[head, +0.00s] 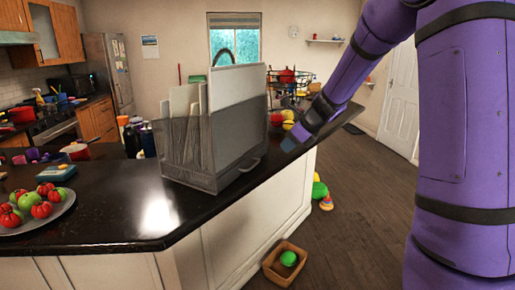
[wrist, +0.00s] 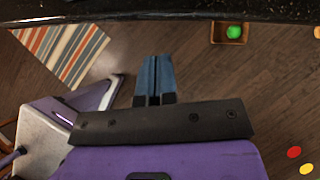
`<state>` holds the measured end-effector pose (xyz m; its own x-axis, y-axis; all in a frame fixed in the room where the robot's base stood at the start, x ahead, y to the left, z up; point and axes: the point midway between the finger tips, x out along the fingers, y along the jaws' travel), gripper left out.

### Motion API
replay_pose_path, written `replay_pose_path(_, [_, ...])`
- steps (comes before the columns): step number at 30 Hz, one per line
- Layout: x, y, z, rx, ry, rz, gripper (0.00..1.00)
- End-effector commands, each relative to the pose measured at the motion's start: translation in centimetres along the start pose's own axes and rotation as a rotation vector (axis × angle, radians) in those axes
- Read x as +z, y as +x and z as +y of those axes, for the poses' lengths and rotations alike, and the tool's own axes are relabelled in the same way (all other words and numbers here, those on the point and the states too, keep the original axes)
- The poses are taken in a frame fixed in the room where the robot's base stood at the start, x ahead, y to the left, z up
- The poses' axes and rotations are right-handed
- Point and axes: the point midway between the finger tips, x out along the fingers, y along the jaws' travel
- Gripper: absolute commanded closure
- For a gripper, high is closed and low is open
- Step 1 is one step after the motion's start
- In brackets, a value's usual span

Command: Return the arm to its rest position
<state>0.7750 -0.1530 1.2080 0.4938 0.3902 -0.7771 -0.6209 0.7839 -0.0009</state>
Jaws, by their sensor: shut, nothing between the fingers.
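My gripper (head: 290,142) shows in the head view at the end of my purple arm, by the right edge of the dark counter, just right of the mesh rack. Its blue fingers (wrist: 153,78) point up the picture in the wrist view. They are pressed together with nothing between them. The wrist view looks down past them to the wooden floor. In the head view part of my arm fills the right side.
A mesh rack (head: 187,177) holding boards stands on the counter (head: 110,213). A plate (head: 60,211) of tomatoes and apples is at left. A basket (head: 270,272) with a green ball (head: 288,258) stands on the floor. A striped rug (wrist: 62,45) lies there too. Floor at right is mostly clear.

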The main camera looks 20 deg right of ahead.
Motion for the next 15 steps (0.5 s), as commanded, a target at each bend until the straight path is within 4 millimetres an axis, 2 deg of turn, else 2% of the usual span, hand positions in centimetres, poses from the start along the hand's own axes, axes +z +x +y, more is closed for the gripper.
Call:
replay_pose_path(5, [0.1,-0.3,0.2,0.001,-0.014,0.002,1.0])
replay_pose_path(8, [0.5,-1.1,1.4,0.005,-0.093,0.009,1.0])
replay_pose_path(11, [1.2,-2.9,3.8,0.013,-0.261,0.028,1.0])
replay_pose_path(15, [1.6,-6.1,8.3,0.033,-0.585,0.067,1.0])
